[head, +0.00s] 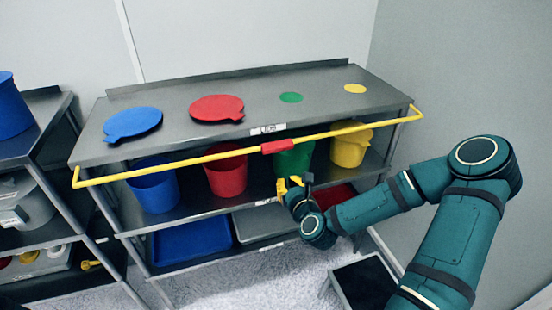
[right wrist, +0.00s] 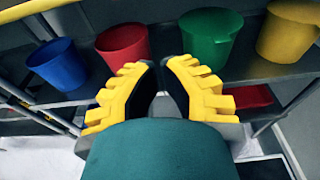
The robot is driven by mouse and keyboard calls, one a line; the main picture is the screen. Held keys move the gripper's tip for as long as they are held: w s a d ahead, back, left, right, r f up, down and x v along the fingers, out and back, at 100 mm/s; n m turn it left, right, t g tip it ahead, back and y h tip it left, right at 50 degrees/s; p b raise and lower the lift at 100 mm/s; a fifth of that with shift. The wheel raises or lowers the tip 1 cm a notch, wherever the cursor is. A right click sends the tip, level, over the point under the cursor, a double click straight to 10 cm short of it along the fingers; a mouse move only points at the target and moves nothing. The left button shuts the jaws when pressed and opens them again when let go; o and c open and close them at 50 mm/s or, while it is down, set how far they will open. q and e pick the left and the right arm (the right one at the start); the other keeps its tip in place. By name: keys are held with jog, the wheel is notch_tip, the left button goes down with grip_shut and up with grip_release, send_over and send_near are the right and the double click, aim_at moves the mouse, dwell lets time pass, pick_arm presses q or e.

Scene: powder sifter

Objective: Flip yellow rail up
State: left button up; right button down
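The yellow rail (head: 225,154) runs along the front of the steel shelf unit, just below its top surface. It has a red grip (head: 277,147) at its middle and its ends bend back to the shelf sides. My right gripper (head: 289,184) is below the red grip, apart from the rail, in front of the green bucket. In the right wrist view its yellow fingers (right wrist: 160,63) stand with a narrow gap between the tips, and nothing is held. A piece of yellow bar (right wrist: 30,9) shows at that view's upper left corner. My left gripper is out of view.
Blue (head: 154,190), red (head: 226,173), green (head: 295,158) and yellow (head: 350,146) buckets stand on the middle shelf behind the rail. Coloured lids lie on the shelf top (head: 260,97). A dark bin (head: 365,283) stands on the floor beside my right arm.

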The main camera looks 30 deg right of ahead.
jog(key=x, duration=1)
jog(key=r, duration=0.3)
jog(key=shift+s+a+r, duration=0.2)
jog(key=shift+s+r, duration=0.1)
jog(key=shift+r, duration=0.1)
jog(key=shift+p, duration=0.3)
